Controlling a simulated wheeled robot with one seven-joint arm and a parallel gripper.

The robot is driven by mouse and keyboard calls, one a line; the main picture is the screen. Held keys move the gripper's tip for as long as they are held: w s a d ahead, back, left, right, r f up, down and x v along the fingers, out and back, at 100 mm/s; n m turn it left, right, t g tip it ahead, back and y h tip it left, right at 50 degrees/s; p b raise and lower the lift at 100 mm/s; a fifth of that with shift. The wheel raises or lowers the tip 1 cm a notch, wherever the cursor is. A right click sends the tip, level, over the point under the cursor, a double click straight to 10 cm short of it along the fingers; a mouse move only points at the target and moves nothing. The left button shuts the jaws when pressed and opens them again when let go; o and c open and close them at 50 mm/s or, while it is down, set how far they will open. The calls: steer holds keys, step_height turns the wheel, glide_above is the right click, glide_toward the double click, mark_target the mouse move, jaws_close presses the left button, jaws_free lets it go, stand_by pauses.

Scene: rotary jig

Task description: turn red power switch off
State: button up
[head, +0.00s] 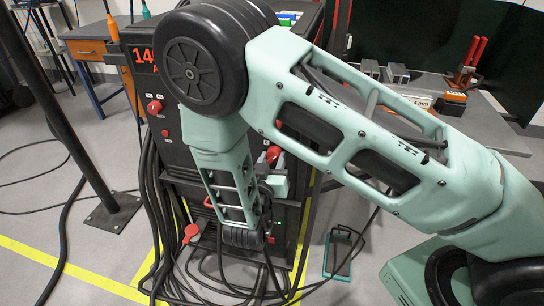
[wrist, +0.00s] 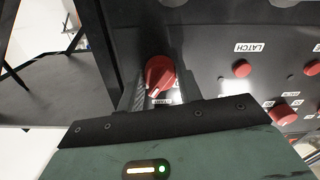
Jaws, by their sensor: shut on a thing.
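The red power switch is a red rotary knob (wrist: 160,72) on the dark panel, near the panel's edge in the wrist view. A pale mark runs along its grip. My gripper (wrist: 158,88) has one finger on each side of the knob and is shut on it. In the head view, my gripper (head: 276,172) is at the front of the black machine cabinet, partly hidden behind my arm. A red part (head: 273,154) just above it seems to be the same knob.
In the head view, black cables hang down the cabinet's left side. A dark pole (head: 70,110) stands at left. A workbench (head: 420,88) is behind my arm.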

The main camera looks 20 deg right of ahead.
steer(key=n+p, duration=0.2)
steer(key=n, duration=0.1)
steer(key=shift+r+n+p, duration=0.15)
steer(key=shift+n+p, duration=0.15)
steer(key=n+p, duration=0.2)
steer(key=n, duration=0.2)
steer(key=shift+s+n+p, duration=0.1)
steer(key=shift+n+p, duration=0.2)
steer(key=shift+p, duration=0.05)
steer(key=n+p, duration=0.2)
steer(key=n, duration=0.2)
steer(key=shift+n+p, duration=0.4)
steer(key=shift+n, duration=1.3)
steer(key=shift+f, duration=0.2)
steer(key=o, duration=1)
steer(key=shift+r, duration=0.1)
steer(key=b+v, duration=0.1)
steer(key=v, duration=1.6)
steer(key=shift+s+a, duration=0.1)
steer(key=shift+s, duration=0.05)
